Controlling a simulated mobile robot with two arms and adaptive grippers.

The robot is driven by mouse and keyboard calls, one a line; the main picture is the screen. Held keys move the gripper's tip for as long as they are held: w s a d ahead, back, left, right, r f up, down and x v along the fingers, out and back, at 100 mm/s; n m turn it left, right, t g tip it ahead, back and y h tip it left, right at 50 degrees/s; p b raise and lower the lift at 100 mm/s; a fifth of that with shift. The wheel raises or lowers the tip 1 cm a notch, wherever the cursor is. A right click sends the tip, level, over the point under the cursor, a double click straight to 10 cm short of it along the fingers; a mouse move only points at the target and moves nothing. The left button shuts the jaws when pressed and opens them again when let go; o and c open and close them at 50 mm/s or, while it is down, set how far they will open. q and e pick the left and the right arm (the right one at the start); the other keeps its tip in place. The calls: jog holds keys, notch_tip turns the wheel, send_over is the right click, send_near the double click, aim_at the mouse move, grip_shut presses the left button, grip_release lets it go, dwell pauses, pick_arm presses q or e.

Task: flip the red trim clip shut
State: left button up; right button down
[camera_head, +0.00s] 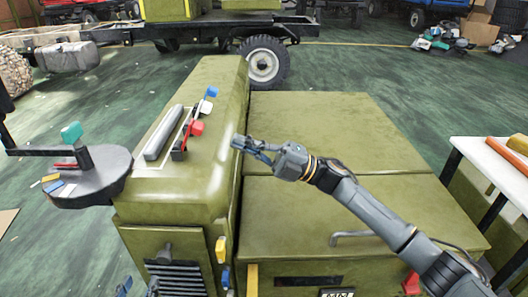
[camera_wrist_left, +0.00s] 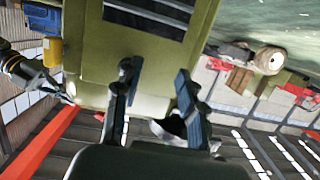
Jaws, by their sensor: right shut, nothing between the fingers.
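The red trim clip (camera_head: 196,128) is on top of the olive green housing, at the near end of a row beside a long grey bar (camera_head: 163,132). Its red tab shows above a dark part; I cannot tell its exact angle. My right gripper (camera_head: 239,143) is shut and empty, to the right of the red clip and apart from it. My left gripper (camera_head: 138,287) is low at the bottom edge, in front of the housing, only its tips showing. In the left wrist view its two fingers (camera_wrist_left: 152,78) are spread with nothing between them.
A white clip (camera_head: 206,107) and a blue clip (camera_head: 212,92) stand behind the red one. A round dark tray (camera_head: 112,185) with several coloured pieces is at left. Yellow (camera_head: 220,250) and blue clips are on the front. A flat green lid (camera_head: 340,130) lies right, clear except for my right arm.

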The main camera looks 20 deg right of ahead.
jog(key=x, duration=0.4)
jog(key=shift+w+a+r, duration=0.1)
jog(key=shift+a, duration=0.15)
pick_arm(q)
jog(key=shift+w+d+r+t+h, duration=0.2)
jog(key=shift+r+t, duration=0.25)
jog(key=shift+r, duration=0.25)
jog(key=shift+w+d+r+t+h, duration=0.15)
jog(key=shift+r+t, duration=0.3)
jog(key=shift+r, duration=0.25)
pick_arm(e)
jog(key=shift+w+a+r, duration=0.15)
jog(key=shift+a+r, duration=0.15)
jog(key=shift+a, duration=0.25)
